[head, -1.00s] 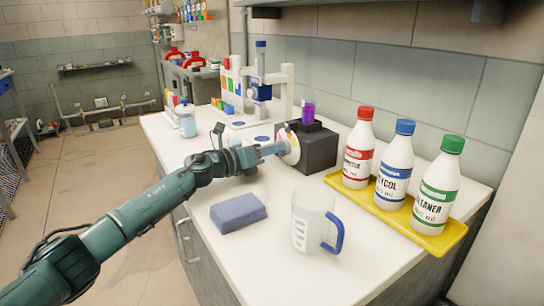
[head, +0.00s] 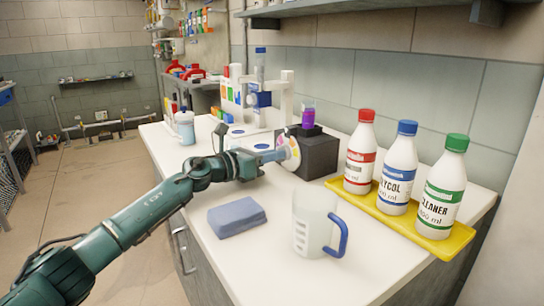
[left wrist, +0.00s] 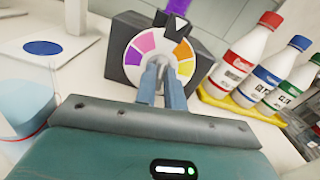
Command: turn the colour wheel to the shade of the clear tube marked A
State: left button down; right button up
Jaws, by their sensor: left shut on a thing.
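The colour wheel (head: 292,152) is on the front of a black box (head: 318,150) on the white counter. In the left wrist view the wheel (left wrist: 132,58) shows a pale ring with purple, pink, orange and yellow patches, and a white triangle pointer (left wrist: 179,24) above it. An orange patch lies close below the pointer. A clear tube with purple liquid (head: 308,118) stands on the box; no letter A is readable on it. My left gripper (head: 280,153) is at the wheel, its narrow fingers (left wrist: 163,75) close together on its middle, hiding part of it. My right gripper is out of view.
A blue sponge (head: 237,217) and a clear jug with a blue handle (head: 315,225) stand near the front. A yellow tray (head: 452,240) with three capped bottles is at right. A white stand (head: 287,95) and a small bottle (head: 184,127) are behind.

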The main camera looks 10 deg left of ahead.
pick_arm(q)
jog(key=c, duration=1.5)
grip_release()
jog(key=v, duration=1.3)
jog(key=shift+s, duration=0.1)
jog(key=shift+a, duration=0.1)
